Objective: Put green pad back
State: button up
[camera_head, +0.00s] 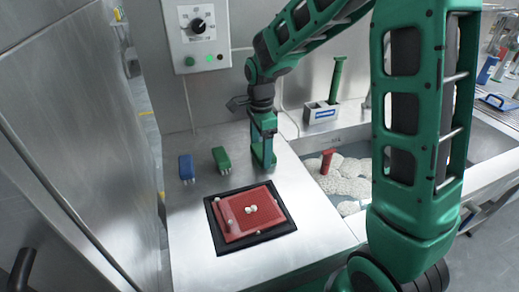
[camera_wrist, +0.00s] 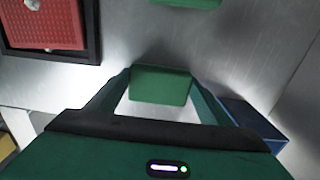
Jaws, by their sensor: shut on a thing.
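My gripper (camera_head: 263,140) points down over the steel counter, behind the black-framed red tray. It is shut on the green pad (camera_head: 263,155). In the wrist view the pad (camera_wrist: 160,85) sits between the two fingers of my gripper (camera_wrist: 160,98) as a plain green block. I cannot tell whether its underside touches the counter. A second green block (camera_head: 221,160) with light prongs lies to the left of my gripper. Part of a green block also shows at the top edge of the wrist view (camera_wrist: 190,3).
The red tray (camera_head: 232,221) in its black frame holds small white pieces. A blue pronged block (camera_head: 187,168) lies at the left. A holder (camera_head: 322,115) with a green-handled tool stands at the back. A sink with white pebbles (camera_head: 347,187) is at the right. Bare counter (camera_head: 190,220) lies left of the tray.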

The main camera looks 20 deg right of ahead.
aim_at(261, 151)
jog(key=o, duration=1.1)
jog(key=shift+f, duration=0.1)
notch_tip(261, 151, up, 12)
jog(key=s+d+n, duration=0.5)
jog(key=s+d, duration=0.7)
jog(key=s, duration=0.1)
jog(key=s+d+f+n, duration=0.1)
jog(key=s+d+n, duration=0.2)
jog(key=s, duration=0.5)
jog(key=s+d+f+n, duration=0.2)
jog(key=s+d+n, duration=0.1)
jog(key=s, duration=0.6)
jog(key=shift+s+f+n, duration=0.15)
jog(key=shift+f+n, duration=0.15)
